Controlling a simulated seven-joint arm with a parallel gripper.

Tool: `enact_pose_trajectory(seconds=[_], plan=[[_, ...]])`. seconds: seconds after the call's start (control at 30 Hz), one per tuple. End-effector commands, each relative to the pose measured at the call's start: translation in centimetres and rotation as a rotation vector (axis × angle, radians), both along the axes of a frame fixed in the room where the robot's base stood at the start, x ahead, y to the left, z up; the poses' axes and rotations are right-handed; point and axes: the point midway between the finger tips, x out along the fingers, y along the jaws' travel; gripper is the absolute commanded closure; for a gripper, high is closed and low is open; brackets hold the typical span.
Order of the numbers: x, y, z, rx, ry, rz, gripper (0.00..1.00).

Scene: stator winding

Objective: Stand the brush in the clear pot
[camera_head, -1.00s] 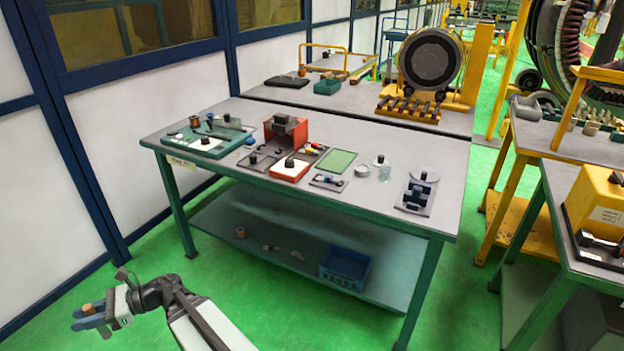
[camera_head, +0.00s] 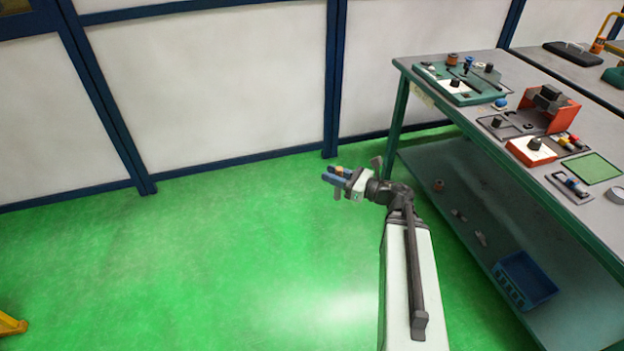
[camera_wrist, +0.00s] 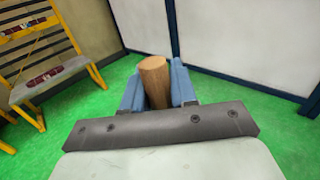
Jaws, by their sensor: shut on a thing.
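My gripper (camera_head: 332,176) has blue fingers and is out over the green floor, left of the workbench and clear of it. It is shut on a brown wooden cylinder, seemingly the brush's handle (camera_wrist: 153,76), which stands up between the fingers in the wrist view. Only a small brown end of it shows in the head view. The bristles are hidden or too small to tell. The clear pot is in neither view now.
The grey-topped workbench (camera_head: 546,175) stands at the right, with a green tray of parts (camera_head: 462,86) and a red holder (camera_head: 551,108) on it. A blue bin (camera_head: 525,279) is on its lower shelf. White wall panels (camera_head: 210,90) stand behind.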

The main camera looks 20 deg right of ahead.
Motion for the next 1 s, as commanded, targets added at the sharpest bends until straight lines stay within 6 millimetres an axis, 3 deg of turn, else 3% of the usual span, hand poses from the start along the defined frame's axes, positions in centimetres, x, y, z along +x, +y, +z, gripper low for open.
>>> enact_pose_trajectory(seconds=[0.03, 0.57, 1.0], plan=[[-0.3, -1.6, 0.2, 0.000, 0.000, -0.027, 1.00], [-3.6, -17.5, 2.8, -0.001, -0.001, -0.281, 1.00], [-8.6, -31.6, 5.2, 0.000, -0.001, -0.492, 1.00]])
